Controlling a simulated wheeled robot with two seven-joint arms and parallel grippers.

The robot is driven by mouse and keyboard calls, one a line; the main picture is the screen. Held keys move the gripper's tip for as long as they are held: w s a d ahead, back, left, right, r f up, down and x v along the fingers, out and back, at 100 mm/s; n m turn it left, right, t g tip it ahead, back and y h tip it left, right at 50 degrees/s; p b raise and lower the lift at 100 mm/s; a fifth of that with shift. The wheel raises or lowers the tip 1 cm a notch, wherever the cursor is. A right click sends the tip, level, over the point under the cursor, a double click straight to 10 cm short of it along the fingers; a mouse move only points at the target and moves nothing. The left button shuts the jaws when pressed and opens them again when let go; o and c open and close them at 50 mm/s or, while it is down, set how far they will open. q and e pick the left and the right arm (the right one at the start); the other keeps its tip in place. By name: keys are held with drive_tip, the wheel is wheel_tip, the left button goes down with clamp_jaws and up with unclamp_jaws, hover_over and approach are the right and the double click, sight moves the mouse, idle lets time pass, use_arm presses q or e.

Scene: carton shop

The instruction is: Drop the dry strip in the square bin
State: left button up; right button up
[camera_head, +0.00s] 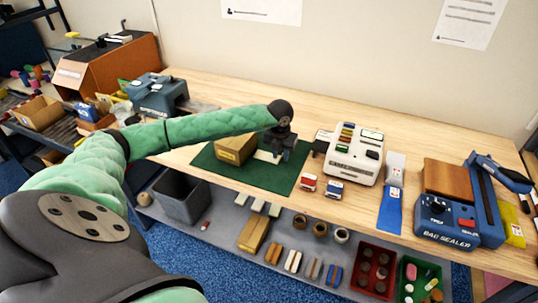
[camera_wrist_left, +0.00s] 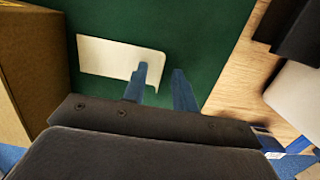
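A pale, off-white strip (camera_head: 267,157) lies on the green mat (camera_head: 215,168) beside a cardboard box; I take it for the dry strip. My left gripper (camera_head: 281,152) is over the mat at the strip's right end. In the left wrist view the gripper (camera_wrist_left: 163,78) has its two blue fingers apart, with nothing clasped between them. One finger overlaps the right part of the strip (camera_wrist_left: 105,55); I cannot tell whether it touches. A dark grey square bin (camera_head: 182,196) stands below the bench at the left. My right gripper is not in view.
A cardboard box (camera_head: 236,148) sits on the mat, close to the left gripper. A white device (camera_head: 352,155), small red and blue-white items, and a bag sealer (camera_head: 446,222) stand to the right. The lower shelf holds several small items and a red tray (camera_head: 374,250).

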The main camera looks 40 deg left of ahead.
use_arm(q)
drive_tip(key=shift+f, duration=0.2)
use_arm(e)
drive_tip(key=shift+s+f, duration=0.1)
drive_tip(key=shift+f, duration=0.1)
use_arm(q)
drive_tip(key=shift+c, duration=0.5)
clamp_jaws()
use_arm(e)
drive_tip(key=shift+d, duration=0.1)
use_arm(q)
drive_tip(key=shift+r, duration=0.15)
